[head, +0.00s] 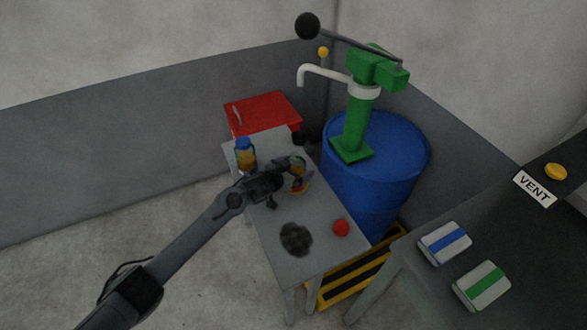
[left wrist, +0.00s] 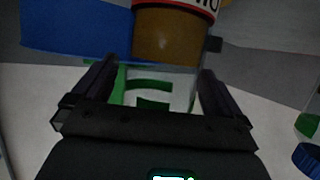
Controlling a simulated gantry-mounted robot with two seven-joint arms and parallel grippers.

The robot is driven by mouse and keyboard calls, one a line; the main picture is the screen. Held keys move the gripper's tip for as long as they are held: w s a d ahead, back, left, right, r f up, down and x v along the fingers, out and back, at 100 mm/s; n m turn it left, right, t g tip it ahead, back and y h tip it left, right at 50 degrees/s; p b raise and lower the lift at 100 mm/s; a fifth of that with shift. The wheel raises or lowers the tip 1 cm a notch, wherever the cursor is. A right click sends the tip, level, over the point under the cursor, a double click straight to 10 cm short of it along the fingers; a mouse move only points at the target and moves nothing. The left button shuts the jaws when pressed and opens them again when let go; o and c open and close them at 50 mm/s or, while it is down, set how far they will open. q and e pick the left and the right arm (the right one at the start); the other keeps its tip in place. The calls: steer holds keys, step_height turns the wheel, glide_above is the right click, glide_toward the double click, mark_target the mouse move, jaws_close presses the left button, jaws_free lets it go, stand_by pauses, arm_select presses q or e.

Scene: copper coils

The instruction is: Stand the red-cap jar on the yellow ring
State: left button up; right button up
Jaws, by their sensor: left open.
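My left gripper (head: 288,174) is open, with its fingers either side of a glass jar (head: 299,174) on the small grey table. The left wrist view shows the jar (left wrist: 174,38) from close up, with brown contents, a red-edged label and a clear lower part. Its cap is out of the wrist view and cannot be made out in the head view. A yellow-orange band shows low at this jar; I cannot tell if it is the ring. A round red object (head: 341,227) lies on the table's near right part. My right gripper is not in view.
A blue-cap jar (head: 245,156) stands left of the gripper. A dark round patch (head: 296,239) lies on the table (head: 276,217). A red box (head: 266,112) is behind. A blue drum (head: 391,174) with a green pump (head: 356,122) stands close on the right.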

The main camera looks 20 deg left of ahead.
arm_select(q)
steer(key=shift+r, duration=0.2)
steer(key=shift+s+r, duration=0.1)
steer(key=shift+s, duration=0.1)
steer(key=p+v, duration=0.5)
steer(key=v, duration=0.5)
steer(key=s+d+f+g, duration=0.1)
steer(key=s, duration=0.4)
steer(key=s+d+f+g+y, duration=0.1)
steer(key=s+d+f, duration=0.1)
steer(key=s, duration=0.3)
steer(key=s+d+f+g+y, duration=0.1)
steer(key=s, duration=0.4)
steer(key=shift+s+d+f+n, duration=0.1)
steer(key=shift+d+f+n, duration=0.15)
steer(key=shift+d+n, duration=0.15)
steer(key=s+a+g+y, duration=0.1)
steer(key=s+g, duration=0.5)
steer(key=s, duration=1.6)
steer(key=shift+a+r+n+y, duration=0.3)
steer(key=shift+a+y, duration=0.1)
steer(key=shift+a, duration=0.2)
